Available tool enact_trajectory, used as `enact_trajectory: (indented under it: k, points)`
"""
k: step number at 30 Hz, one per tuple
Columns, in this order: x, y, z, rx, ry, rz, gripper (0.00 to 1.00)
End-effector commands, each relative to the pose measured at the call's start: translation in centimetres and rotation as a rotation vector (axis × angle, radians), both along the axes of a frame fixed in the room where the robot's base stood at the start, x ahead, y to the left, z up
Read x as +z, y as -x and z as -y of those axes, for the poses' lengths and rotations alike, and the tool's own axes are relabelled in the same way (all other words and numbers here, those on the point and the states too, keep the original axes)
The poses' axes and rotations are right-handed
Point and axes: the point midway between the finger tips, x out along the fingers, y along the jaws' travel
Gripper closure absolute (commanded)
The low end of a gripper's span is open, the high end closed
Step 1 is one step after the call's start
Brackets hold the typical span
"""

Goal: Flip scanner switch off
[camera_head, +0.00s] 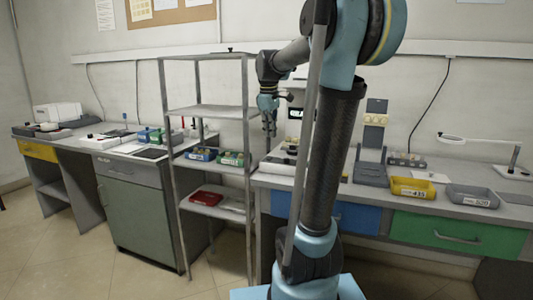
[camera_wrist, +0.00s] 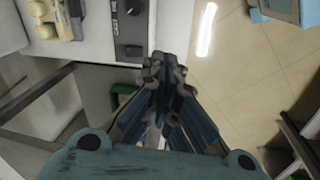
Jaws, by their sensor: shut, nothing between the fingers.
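My gripper (camera_head: 269,132) is shut and empty, pointing down beside the right end of the metal rack. In the wrist view its closed fingertips (camera_wrist: 165,62) are just right of and below a dark control panel (camera_wrist: 127,30). The panel carries a round black knob (camera_wrist: 132,8) and a small dark switch-like block (camera_wrist: 134,51). The fingertips look close to this block; I cannot tell whether they touch it. Its on or off position is too small to read. I cannot tell for certain that this panel belongs to the scanner.
The metal rack (camera_head: 208,110) holds blue and green bins (camera_head: 232,158) and a red item (camera_head: 207,198). Cream-coloured parts (camera_wrist: 50,18) lie left of the panel. The right bench carries a yellow bin (camera_head: 413,188) and a grey bin (camera_head: 472,196). Open floor (camera_wrist: 235,50) shows right of the panel.

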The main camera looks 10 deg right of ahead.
Motion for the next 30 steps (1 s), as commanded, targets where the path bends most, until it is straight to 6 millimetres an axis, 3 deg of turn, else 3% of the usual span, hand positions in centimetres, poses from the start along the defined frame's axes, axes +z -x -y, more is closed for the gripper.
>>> enact_trajectory:
  k: [4,10,23,30]
  points:
    - [1.4,-3.7,-0.4,0.085,0.019,-0.011,1.00]
    - [2.3,-6.6,-0.7,0.161,0.036,-0.020,1.00]
    - [2.4,-7.0,-0.9,0.174,0.039,-0.021,1.00]
    - [0.3,-7.3,-0.7,0.173,0.039,-0.021,1.00]
